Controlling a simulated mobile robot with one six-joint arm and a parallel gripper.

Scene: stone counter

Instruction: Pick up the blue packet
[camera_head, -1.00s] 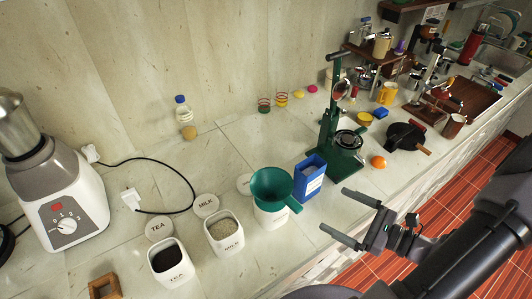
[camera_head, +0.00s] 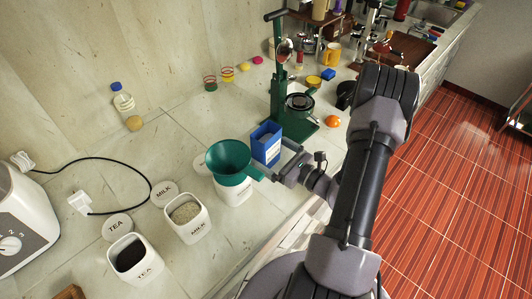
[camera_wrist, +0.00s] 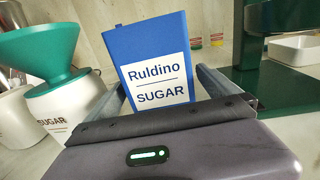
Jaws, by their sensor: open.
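The blue packet (camera_head: 266,143) stands upright on the counter, between the green funnel and the green press. In the wrist view the packet (camera_wrist: 150,52) shows its white label reading "Ruldino SUGAR". My gripper (camera_head: 272,159) is open in front of the packet. In the wrist view its two fingers (camera_wrist: 160,84) extend toward the packet's left and right sides, with the packet between them. Whether the fingers touch it cannot be told. The lower part of the packet is hidden behind the gripper body.
A white sugar canister (camera_head: 234,190) with a green funnel (camera_head: 228,160) stands close left of the packet. A green press (camera_head: 278,75) stands close behind right. An orange (camera_head: 333,121) lies farther right. Milk (camera_head: 188,221) and tea (camera_head: 133,258) canisters stand front left.

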